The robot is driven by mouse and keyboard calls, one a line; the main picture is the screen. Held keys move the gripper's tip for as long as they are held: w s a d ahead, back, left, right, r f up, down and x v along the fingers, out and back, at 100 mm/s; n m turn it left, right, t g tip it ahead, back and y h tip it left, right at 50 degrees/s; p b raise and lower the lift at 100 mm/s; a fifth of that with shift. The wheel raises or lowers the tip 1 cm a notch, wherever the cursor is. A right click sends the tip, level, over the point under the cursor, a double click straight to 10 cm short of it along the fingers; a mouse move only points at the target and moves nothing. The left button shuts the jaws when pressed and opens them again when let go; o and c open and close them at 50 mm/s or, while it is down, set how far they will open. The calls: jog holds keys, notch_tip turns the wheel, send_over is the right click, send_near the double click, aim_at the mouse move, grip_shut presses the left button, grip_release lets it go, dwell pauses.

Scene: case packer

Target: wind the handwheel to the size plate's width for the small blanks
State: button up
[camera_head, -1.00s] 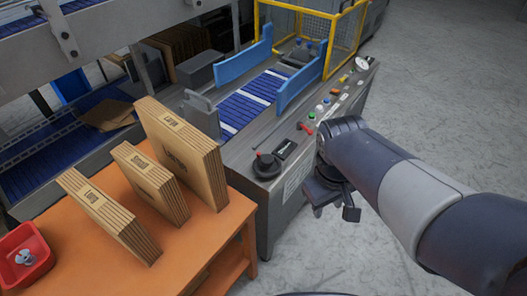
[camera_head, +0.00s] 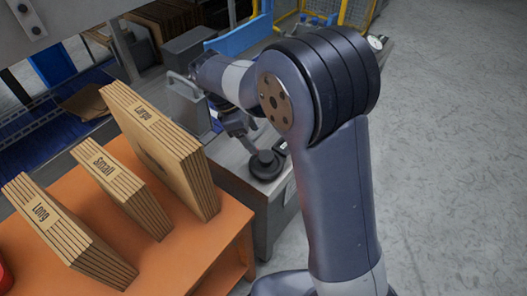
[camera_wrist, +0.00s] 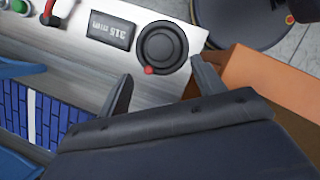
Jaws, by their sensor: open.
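The black handwheel (camera_head: 266,165) sits on the grey machine's near corner. In the wrist view the handwheel (camera_wrist: 162,48) shows a red knob (camera_wrist: 149,71) on its rim, on the side facing my gripper. Beside it a dark display (camera_wrist: 109,30) appears upside down and seems to read 315 mm. My gripper (camera_wrist: 161,69) is open, its fingertips apart on either side of the wheel's near edge, with nothing between them. In the head view my gripper (camera_head: 243,145) is just above and behind the wheel. The small blanks (camera_head: 125,188) stand on the orange table. I cannot read any size plate.
The large blanks (camera_head: 160,145) and long blanks (camera_head: 62,235) stand either side of the small ones on the orange table (camera_head: 190,258). A red lever (camera_wrist: 47,14) and a blue conveyor (camera_wrist: 50,115) lie left in the wrist view. Open floor is on the right.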

aim_at(266, 156)
jog(key=x, duration=0.8)
jog(key=shift+d+f+b, duration=0.15)
jog(key=shift+f+b, duration=0.2)
jog(key=shift+c, duration=0.4)
jog(key=c, duration=0.9)
